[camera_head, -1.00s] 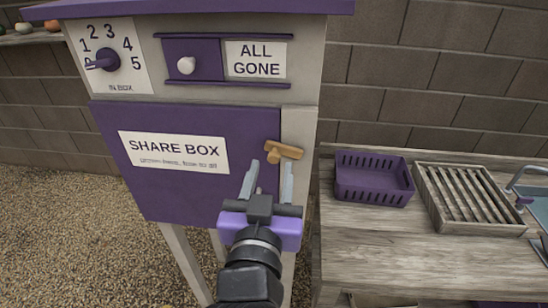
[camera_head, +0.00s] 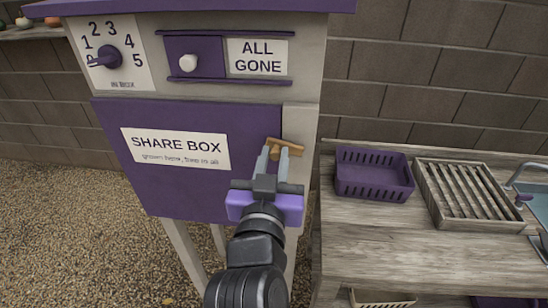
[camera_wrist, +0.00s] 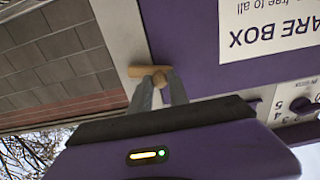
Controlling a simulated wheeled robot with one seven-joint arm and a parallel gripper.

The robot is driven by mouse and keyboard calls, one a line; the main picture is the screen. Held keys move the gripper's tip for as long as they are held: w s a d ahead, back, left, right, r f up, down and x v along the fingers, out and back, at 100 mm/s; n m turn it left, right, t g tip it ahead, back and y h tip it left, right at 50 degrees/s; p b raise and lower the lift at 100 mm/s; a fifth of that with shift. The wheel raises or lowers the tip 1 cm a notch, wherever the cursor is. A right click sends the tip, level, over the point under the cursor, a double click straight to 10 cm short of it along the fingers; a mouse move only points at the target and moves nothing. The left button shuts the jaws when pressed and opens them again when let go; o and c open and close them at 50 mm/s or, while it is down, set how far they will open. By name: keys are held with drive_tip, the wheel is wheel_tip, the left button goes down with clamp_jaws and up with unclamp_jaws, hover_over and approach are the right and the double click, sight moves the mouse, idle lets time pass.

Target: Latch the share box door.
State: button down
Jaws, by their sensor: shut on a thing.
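The share box (camera_head: 302,125) has a purple door (camera_head: 190,185) that sits flush in its front, with a white SHARE BOX label (camera_head: 175,149). A small wooden turn latch (camera_head: 292,147) sits near the door's upper right edge. It lies near level, slightly tilted, across the seam between door and pale frame. My gripper (camera_head: 276,152) is at the latch, its two fingers shut on it. In the wrist view, which is upside down, the latch bar (camera_wrist: 139,71) shows at the fingertips (camera_wrist: 161,84); part of it is hidden between them.
Above the door are a number dial (camera_head: 108,58) and a sliding ALL GONE panel (camera_head: 258,57). A wooden bench (camera_head: 400,235) stands close on the right with a purple basket (camera_head: 374,182) and a slatted tray (camera_head: 440,203). Gravel (camera_head: 70,220) lies open at left.

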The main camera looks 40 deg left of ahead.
drive_tip(key=shift+s+f+n, duration=0.1)
drive_tip(key=shift+f+n, duration=0.2)
drive_tip(key=shift+n, duration=0.45)
drive_tip(key=shift+f+n, duration=0.25)
drive_tip(key=shift+n, duration=0.5)
drive_tip(key=c, duration=1.3)
unclamp_jaws()
drive_tip(key=b+v, duration=0.1)
drive_tip(key=v, duration=0.6)
drive_tip(key=shift+s+d, duration=0.2)
drive_tip(key=shift+s, duration=0.15)
